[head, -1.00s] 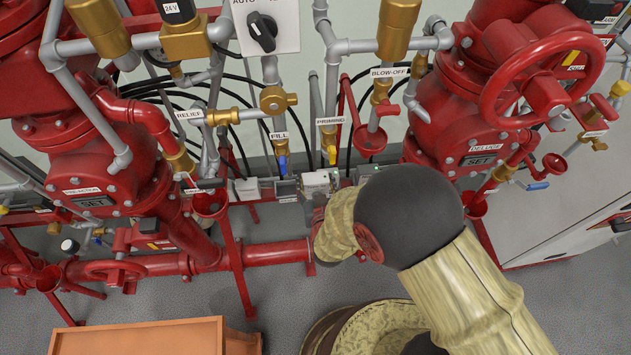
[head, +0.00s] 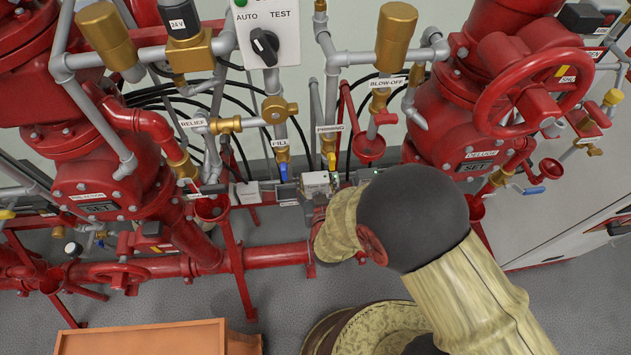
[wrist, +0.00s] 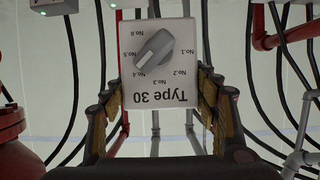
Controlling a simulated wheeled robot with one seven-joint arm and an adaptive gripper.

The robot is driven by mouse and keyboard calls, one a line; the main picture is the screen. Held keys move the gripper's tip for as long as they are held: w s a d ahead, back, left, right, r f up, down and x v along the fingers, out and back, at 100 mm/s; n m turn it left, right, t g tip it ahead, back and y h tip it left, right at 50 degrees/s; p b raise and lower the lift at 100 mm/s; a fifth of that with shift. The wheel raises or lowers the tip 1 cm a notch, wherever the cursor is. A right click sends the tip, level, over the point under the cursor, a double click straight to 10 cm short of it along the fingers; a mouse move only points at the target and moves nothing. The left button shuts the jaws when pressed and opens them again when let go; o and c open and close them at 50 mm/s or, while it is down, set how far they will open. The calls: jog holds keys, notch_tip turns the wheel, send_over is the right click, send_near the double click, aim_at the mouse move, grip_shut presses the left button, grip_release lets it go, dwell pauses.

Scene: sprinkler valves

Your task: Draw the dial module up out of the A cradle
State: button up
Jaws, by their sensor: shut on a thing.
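The dial module (wrist: 165,82) is a white box with a grey rotary knob and the upside-down print "Type 30" in the wrist view. My gripper (wrist: 161,90) is shut on it, with one finger against each side. In the head view the module shows as a small pale box (head: 316,181) just beyond my arm, in the row of units on the red rack. My gripper is mostly hidden behind my arm there. The A cradle and its label cannot be made out, and I cannot tell whether the module is still touching it.
Neighbouring units flank the module: a dark one (head: 287,193) on the left and one with a green light (head: 347,177) on the right. The blue fill valve (head: 283,172) and yellow priming valve (head: 331,161) hang close behind. A red pipe (head: 275,256) runs below.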

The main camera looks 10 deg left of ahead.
aim_at(315, 178)
jog(key=shift+r+p, duration=1.45)
jog(key=shift+r, duration=0.75)
